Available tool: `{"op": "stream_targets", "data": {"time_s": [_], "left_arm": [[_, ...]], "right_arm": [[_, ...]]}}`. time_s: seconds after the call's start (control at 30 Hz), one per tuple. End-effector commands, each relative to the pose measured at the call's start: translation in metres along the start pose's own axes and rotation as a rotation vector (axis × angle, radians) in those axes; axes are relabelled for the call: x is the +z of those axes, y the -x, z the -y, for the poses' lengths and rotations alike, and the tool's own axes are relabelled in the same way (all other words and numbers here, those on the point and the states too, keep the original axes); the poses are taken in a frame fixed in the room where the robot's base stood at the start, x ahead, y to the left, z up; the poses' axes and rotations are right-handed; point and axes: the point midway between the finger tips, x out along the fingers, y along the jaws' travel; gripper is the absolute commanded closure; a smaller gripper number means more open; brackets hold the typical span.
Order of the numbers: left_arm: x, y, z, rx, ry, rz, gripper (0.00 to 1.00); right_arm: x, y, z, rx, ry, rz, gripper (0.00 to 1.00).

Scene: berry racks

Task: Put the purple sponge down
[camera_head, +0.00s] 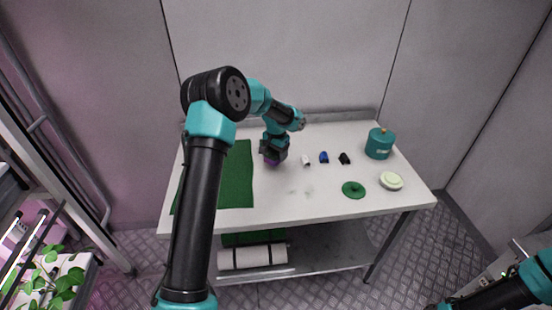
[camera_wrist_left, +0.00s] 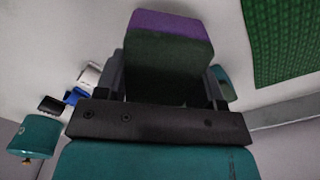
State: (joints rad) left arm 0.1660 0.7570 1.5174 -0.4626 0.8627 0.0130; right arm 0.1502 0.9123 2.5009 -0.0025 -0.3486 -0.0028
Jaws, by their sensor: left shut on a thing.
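The purple sponge (camera_wrist_left: 172,28) is a block with a purple layer and a dark greenish layer, held between the two fingers in the left wrist view. My left gripper (camera_head: 272,153) is shut on it over the white table, just right of the green mat. In the head view only a small purple bit of the sponge (camera_head: 271,161) shows below the gripper; the rest is hidden. I cannot tell whether the sponge touches the table.
The green mat (camera_head: 236,180) covers the table's left part. White (camera_head: 306,161), blue (camera_head: 324,157) and black (camera_head: 345,158) small items lie right of the gripper. A teal pot (camera_head: 379,144), a green disc (camera_head: 353,190) and a pale round dish (camera_head: 391,181) are farther right. The table's front middle is clear.

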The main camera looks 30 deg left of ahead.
Motion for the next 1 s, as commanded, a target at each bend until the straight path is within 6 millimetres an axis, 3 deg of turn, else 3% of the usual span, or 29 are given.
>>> {"op": "stream_targets", "data": {"time_s": [0.5,0.77,1.0], "left_arm": [[-0.009,-0.001,0.007,0.0,0.0,-0.001,0.63],[-0.009,-0.034,0.007,0.001,0.0,0.001,0.63],[-0.009,-0.036,0.007,0.0,0.0,-0.001,0.63]], "right_arm": [[0.0,0.0,0.0,0.0,0.0,0.0,0.49],[0.0,0.0,0.0,0.0,0.0,0.0,0.49],[0.0,0.0,0.0,0.0,0.0,0.0,0.49]]}}
